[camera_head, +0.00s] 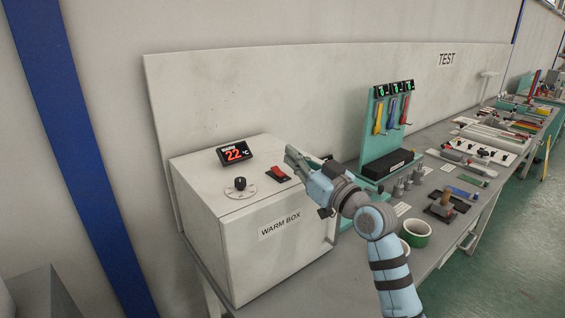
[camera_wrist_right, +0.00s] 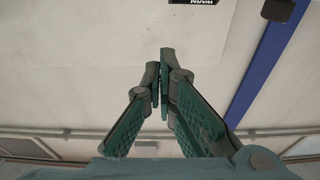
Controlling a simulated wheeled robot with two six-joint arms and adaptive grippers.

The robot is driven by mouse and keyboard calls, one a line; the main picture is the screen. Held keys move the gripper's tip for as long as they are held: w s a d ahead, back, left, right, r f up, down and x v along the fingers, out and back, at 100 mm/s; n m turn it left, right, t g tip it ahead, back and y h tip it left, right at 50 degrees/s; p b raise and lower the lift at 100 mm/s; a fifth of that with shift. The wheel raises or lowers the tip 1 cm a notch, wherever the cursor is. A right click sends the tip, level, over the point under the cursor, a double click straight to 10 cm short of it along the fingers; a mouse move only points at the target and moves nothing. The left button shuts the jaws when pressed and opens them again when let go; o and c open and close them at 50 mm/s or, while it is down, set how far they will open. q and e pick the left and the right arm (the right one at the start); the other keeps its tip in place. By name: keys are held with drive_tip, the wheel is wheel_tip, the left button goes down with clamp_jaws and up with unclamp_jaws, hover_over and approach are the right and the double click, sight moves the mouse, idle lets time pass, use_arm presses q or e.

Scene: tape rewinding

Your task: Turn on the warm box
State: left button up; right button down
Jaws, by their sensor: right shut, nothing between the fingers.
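The warm box (camera_head: 235,215) is a white box at the left end of the bench, labelled WARM BOX on its front. On its top are a lit display (camera_head: 234,153) reading 22 °C, a black dial (camera_head: 240,184) and a red rocker switch (camera_head: 278,174). My right gripper (camera_head: 290,153) is shut and empty, above the top's right side, close to the switch. I cannot tell whether it touches the box. In the right wrist view the shut fingers (camera_wrist_right: 166,52) point toward a pale surface, with the edge of the display (camera_wrist_right: 208,3) at the top. My left gripper is not in view.
A green stand (camera_head: 381,125) with hanging coloured tools and a black block (camera_head: 388,165) stand right of the box. Tape rolls (camera_head: 415,232) and small parts lie on the grey bench beside my right arm. A white panel (camera_head: 240,95) rises behind the box.

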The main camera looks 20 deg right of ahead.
sight(284, 173)
drive_tip(key=x, duration=0.2)
drive_tip(key=shift+w+a, duration=0.25)
drive_tip(key=shift+a, duration=0.1)
drive_tip(key=shift+w+a+f+b, duration=0.1)
drive_tip(key=shift+w+f+b, duration=0.1)
drive_tip(key=shift+f, duration=0.4)
drive_tip(key=shift+w+a+f+b, duration=0.1)
drive_tip(key=shift+w+f+b, duration=0.05)
drive_tip(key=shift+f, duration=0.45)
drive_tip(key=shift+w+d+f, duration=0.1)
drive_tip(key=shift+w+f, duration=0.25)
drive_tip(key=shift+f, duration=0.1)
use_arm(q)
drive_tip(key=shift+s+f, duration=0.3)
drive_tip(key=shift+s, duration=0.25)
use_arm(e)
drive_tip(key=shift+s+r, duration=0.1)
